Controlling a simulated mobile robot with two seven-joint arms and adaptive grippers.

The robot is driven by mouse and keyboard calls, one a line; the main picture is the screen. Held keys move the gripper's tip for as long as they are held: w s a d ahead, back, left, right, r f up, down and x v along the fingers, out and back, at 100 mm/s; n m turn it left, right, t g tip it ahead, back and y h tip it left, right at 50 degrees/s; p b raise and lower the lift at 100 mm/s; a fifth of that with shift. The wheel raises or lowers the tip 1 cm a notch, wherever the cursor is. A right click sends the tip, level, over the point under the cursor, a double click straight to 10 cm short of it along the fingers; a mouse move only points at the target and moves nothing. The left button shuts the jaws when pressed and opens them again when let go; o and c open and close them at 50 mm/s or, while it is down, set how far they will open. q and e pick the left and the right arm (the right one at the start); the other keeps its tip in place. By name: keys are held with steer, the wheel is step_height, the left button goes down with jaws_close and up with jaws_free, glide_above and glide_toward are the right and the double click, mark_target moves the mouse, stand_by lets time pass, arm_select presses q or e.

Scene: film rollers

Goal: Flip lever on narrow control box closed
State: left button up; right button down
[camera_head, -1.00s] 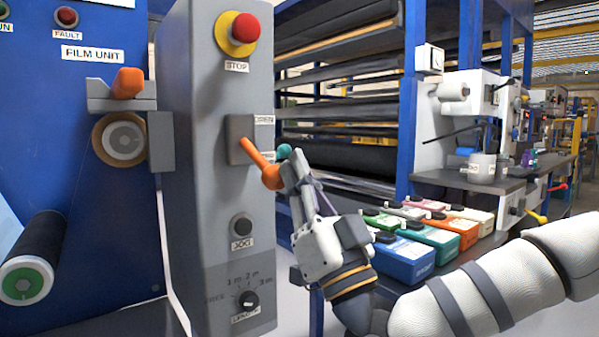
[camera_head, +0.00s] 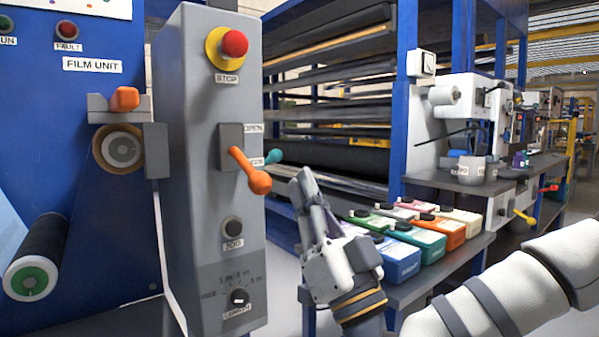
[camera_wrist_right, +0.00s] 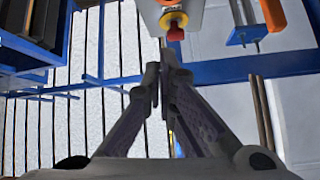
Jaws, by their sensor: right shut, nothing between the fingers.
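The narrow control box (camera_head: 197,130) is a tall grey panel left of centre in the head view. Its orange lever (camera_head: 251,172) sticks out from a dark plate (camera_head: 230,140) on the front and slants down to a rounded knob. The labels beside the plate are partly hidden and hard to read. My right gripper (camera_head: 303,182) is just right of the lever knob, apart from it, shut and empty. In the right wrist view its fingertips (camera_wrist_right: 165,72) are together, with the red stop button (camera_wrist_right: 175,32) beyond them. My left gripper is not in view.
The control box also carries a red stop button (camera_head: 234,43), a jog button (camera_head: 232,228) and a length dial (camera_head: 238,297). A teal knob (camera_head: 274,156) shows behind the lever. The blue film unit (camera_head: 75,160) stands left. Several coloured boxes (camera_head: 400,258) lie on a bench right of my gripper.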

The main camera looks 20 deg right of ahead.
steer(key=f, duration=0.1)
steer(key=s+f, duration=0.1)
steer(key=f, duration=0.1)
steer(key=s+f, duration=0.1)
steer(key=shift+s+d+f+b, duration=0.2)
steer(key=shift+d+f+b, duration=0.1)
steer(key=shift+f+b, duration=0.1)
